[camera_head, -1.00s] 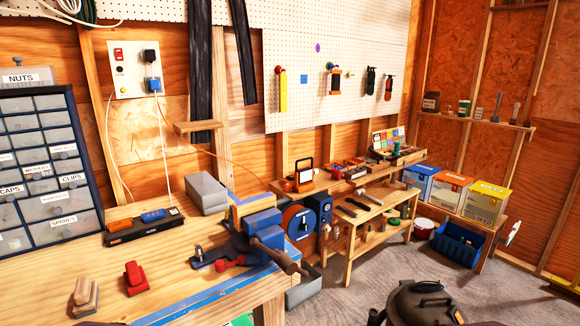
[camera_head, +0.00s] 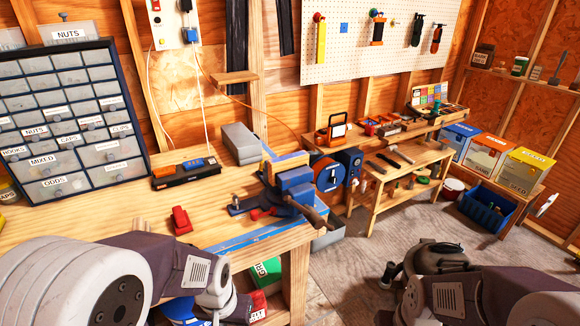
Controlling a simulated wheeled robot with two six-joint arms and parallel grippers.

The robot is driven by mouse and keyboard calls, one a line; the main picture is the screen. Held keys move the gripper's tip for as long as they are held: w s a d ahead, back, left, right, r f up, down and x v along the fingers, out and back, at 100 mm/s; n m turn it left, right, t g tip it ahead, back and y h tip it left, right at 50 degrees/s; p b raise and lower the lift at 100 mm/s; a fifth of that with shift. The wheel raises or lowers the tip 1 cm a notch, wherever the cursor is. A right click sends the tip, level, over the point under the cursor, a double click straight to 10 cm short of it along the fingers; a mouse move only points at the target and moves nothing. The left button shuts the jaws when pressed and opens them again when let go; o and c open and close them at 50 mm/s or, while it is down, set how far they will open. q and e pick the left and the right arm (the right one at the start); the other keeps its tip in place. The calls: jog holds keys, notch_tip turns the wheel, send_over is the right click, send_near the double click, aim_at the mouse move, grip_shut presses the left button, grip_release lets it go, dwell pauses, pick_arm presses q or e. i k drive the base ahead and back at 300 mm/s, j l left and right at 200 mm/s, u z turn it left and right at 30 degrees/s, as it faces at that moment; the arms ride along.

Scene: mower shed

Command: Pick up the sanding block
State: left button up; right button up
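A small wooden block with a raised top, likely the sanding block, lay on the bench's front left in the earlier view. It is not visible now, and my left arm covers that part of the bench. A red hand-sized object (camera_head: 181,220) sits on the workbench (camera_head: 215,205) just beyond my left arm; I cannot tell exactly what it is. My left arm reaches in from the lower left over the bench's front edge. My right arm enters at the lower right, above the floor. Neither arm's fingertips show.
A blue vise (camera_head: 292,185) is at the bench's right end, with a grey box (camera_head: 240,143) behind it. A lower bench (camera_head: 405,165) is to the right. A dark, rounded machine (camera_head: 440,257) is on the floor.

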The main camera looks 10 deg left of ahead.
aim_at(182, 225)
jog(key=u, duration=1.25)
